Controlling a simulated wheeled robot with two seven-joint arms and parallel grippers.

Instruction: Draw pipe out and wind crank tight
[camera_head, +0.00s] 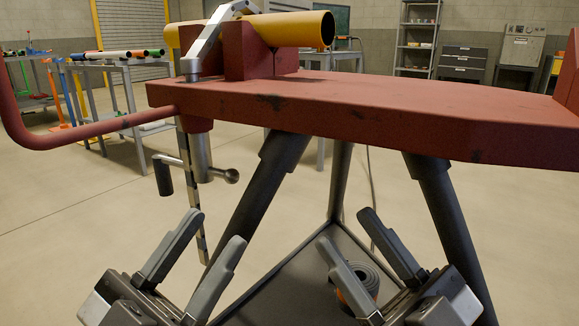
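The yellow pipe (290,30) lies across the red vise block (250,52) on top of the red bench (360,95), its open end facing right. A silver clamp arm (207,40) crosses over it; I cannot tell how tightly it presses. The crank (198,170) hangs under the bench's left end, with a dark grip on its left and a ball on its right. A chain-like strip (191,212) hangs beside it. My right gripper (344,228) is open and empty under the bench.
Dark bench legs (262,195) slope down around a lower tray (290,285) holding a coiled item (362,280). A curved red bar (75,137) sticks out left. A table with coloured pipes (118,55) stands behind left; shelves (418,35) stand behind right.

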